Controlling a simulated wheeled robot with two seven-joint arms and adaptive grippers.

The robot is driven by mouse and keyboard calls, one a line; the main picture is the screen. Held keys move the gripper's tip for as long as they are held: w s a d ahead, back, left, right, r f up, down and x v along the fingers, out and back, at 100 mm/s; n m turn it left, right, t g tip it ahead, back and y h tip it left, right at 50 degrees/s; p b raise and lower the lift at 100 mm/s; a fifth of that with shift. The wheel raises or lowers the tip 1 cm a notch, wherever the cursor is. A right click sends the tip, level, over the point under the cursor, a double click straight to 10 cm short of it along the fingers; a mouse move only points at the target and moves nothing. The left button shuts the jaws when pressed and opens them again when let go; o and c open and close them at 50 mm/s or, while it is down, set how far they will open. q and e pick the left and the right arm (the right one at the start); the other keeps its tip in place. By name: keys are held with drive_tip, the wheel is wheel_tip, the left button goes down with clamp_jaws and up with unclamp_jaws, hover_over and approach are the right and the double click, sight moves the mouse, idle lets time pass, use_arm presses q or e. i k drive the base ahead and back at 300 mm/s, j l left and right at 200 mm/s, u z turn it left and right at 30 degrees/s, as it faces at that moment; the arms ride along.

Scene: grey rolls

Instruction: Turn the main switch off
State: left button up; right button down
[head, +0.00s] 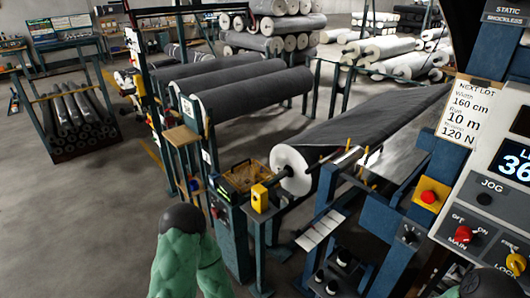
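The main switch (464,233) is a small red knob on the light control panel at the right edge of the head view. OFF is printed at its upper left, ON at its right and MAIN just below. It is too small to tell which way the knob points. Green-covered parts of my arms with dark round joints show at the bottom, one left of centre and one at the lower right corner, below the panel. Neither gripper's fingers are in view.
Above the switch are the JOG button (484,199) and a lit display (516,163). A red button on a yellow box (428,197) and a LOCK knob (516,263) flank it. A grey roll (375,125) on a machine lies left.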

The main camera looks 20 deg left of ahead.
sight(464, 234)
drive_tip(key=k+j+u, duration=0.15)
drive_tip(key=k+j, duration=0.2)
drive_tip(key=k+j+u, duration=0.15)
drive_tip(key=k+j, duration=0.2)
drive_tip(key=j, duration=0.15)
drive_tip(key=k+j+u, duration=0.15)
drive_tip(key=k+j, duration=0.15)
drive_tip(key=j, duration=0.15)
drive_tip(key=z, duration=1.75)
